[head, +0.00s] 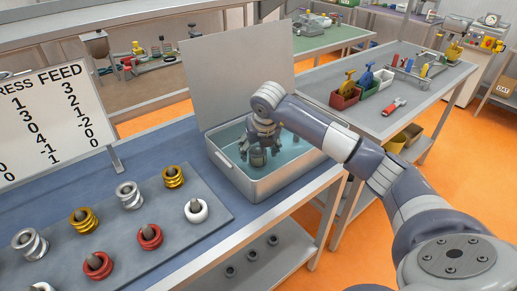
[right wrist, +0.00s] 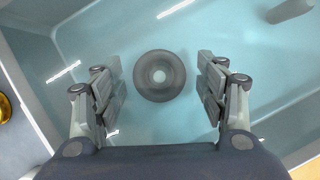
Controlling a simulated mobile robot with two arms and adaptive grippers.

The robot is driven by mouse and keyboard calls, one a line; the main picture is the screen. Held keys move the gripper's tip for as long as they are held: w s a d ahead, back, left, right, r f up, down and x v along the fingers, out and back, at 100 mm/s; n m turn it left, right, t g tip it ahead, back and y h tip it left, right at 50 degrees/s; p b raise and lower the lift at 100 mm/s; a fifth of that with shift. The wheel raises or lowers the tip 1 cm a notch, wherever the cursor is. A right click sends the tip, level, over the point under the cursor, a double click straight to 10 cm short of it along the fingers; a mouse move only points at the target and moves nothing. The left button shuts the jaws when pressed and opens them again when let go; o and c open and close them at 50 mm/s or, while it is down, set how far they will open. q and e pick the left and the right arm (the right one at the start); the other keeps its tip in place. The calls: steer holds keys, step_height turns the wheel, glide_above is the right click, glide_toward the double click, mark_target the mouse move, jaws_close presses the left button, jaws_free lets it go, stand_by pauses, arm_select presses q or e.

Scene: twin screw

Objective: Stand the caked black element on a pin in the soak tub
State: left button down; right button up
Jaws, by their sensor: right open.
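The soak tub (head: 285,184) is a grey metal box of bluish water with its lid raised behind it. My right gripper (head: 258,158) points down into the tub. In the right wrist view, a dark grey round element (right wrist: 159,76) with a pale centre sits between the fingers of my right gripper (right wrist: 160,88). The fingers are open, with a gap on each side of it. Whether a pin runs through the element cannot be told. A grey stub, perhaps a pin (right wrist: 290,9), shows at the upper right in the water. My left gripper is not in view.
A grey board (head: 150,245) left of the tub holds gold and silver screw elements and red and white rings on pins. A white number sign (head: 50,120) stands at the left. A side table (head: 350,112) with coloured bins is at the right.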

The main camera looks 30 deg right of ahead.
steer(key=v, duration=1.2)
stand_by(0.3)
